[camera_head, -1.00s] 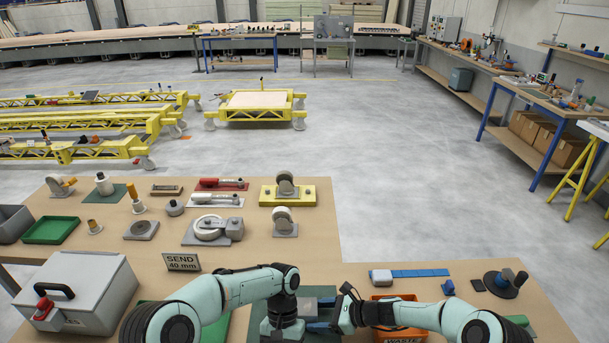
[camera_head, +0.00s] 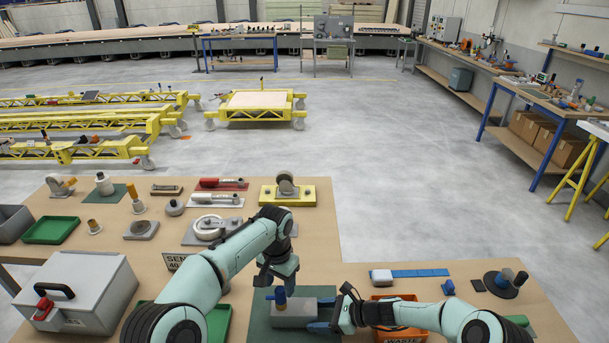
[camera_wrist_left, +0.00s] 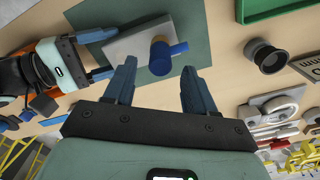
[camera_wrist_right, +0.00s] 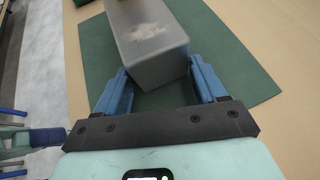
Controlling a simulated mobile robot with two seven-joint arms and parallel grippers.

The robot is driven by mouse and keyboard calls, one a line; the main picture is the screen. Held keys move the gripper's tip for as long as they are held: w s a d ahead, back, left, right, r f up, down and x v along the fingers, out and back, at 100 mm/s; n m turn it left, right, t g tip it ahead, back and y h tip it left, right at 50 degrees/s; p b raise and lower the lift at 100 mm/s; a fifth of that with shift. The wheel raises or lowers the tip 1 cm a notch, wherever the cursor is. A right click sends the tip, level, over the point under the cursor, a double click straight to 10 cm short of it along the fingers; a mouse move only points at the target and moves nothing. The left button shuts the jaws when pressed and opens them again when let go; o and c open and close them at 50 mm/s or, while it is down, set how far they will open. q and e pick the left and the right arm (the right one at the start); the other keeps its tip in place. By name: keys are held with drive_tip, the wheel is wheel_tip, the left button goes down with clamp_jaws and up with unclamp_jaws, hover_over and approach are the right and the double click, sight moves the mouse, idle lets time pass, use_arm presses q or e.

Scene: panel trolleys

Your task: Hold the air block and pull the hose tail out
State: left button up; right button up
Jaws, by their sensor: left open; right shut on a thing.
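The air block (camera_head: 294,316) is a grey box on a dark green mat (camera_head: 262,328) at the table's front middle. A blue fitting (camera_head: 280,297) with a side arm, which looks like the hose tail, stands on it; the left wrist view shows it from above (camera_wrist_left: 161,58). My left gripper (camera_head: 272,283) is open and empty, just above and behind the fitting, its fingers apart from it. My right gripper (camera_head: 325,315) is shut on the block's right end. In the right wrist view its fingers (camera_wrist_right: 160,88) flank the block (camera_wrist_right: 148,42).
An orange waste bin (camera_head: 400,338) stands under my right forearm. A grey case (camera_head: 82,290) and a green tray (camera_head: 218,322) are at the left. Casters and plates, including a yellow plate (camera_head: 305,193), fill the back. A blue strip (camera_head: 420,272) lies at right.

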sight(280, 291)
use_arm(q)
wheel_tip(280, 291, down, 4)
drive_tip(key=shift+r, duration=0.2)
drive_tip(key=shift+s+f, duration=0.1)
drive_tip(key=shift+f, duration=0.25)
use_arm(e)
drive_tip(key=shift+r, duration=0.1)
drive_tip(key=shift+a, duration=0.1)
use_arm(q)
drive_tip(key=shift+s+f, duration=0.15)
clamp_jaws()
drive_tip(key=shift+r, duration=0.3)
drive_tip(key=shift+w+d+r, duration=0.1)
drive_tip(key=shift+w+r, duration=0.1)
drive_tip(key=shift+r, duration=0.7)
use_arm(e)
drive_tip(key=shift+w, duration=0.1)
use_arm(q)
drive_tip(key=shift+r, duration=1.1)
